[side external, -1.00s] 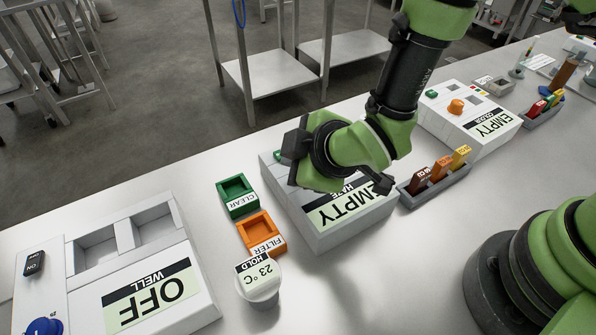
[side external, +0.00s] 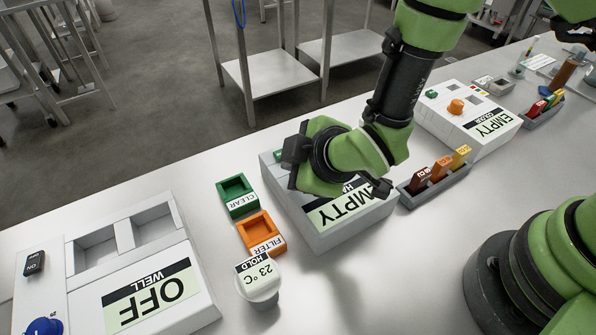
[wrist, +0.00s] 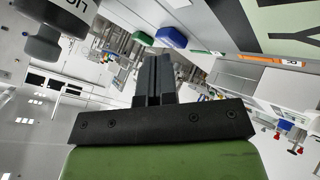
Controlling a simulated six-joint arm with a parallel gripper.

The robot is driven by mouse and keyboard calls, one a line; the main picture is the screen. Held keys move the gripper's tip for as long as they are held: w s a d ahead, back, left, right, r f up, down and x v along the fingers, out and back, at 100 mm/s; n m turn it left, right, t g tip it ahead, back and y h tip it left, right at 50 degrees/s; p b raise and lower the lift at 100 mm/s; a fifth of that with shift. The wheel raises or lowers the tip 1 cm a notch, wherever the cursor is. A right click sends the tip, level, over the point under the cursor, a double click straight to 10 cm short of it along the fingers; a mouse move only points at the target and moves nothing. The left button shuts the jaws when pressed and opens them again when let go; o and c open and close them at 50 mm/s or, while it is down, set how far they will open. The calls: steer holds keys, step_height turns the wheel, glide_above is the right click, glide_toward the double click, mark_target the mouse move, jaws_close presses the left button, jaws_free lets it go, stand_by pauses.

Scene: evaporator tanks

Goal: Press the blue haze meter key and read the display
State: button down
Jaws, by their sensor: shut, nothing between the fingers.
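The haze meter (side external: 325,232) is a white box at the middle of the table in the side view. Its display (side external: 338,208) reads EMPTY, upside down, and my wrist partly covers the label strip. The blue key (wrist: 172,37) shows in the wrist view as a raised blue block, just beyond and right of my fingertips; my wrist hides it in the side view. A green key (wrist: 143,38) is left of it. My gripper (wrist: 154,62) is shut and empty. It points toward the keys; whether it touches the blue one I cannot tell.
A green CLEAR tray (side external: 237,196) and an orange FILTER tray (side external: 261,233) lie left of the meter. A round 23 °C gauge (side external: 260,287) is in front of them. A grey rack (side external: 437,190) of colored strips stands close on the right.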

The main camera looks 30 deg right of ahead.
steer(key=shift+f, duration=0.4)
stand_by(0.3)
steer(key=shift+r, duration=0.85)
steer(key=shift+r, duration=0.1)
steer(key=shift+r, duration=2.4)
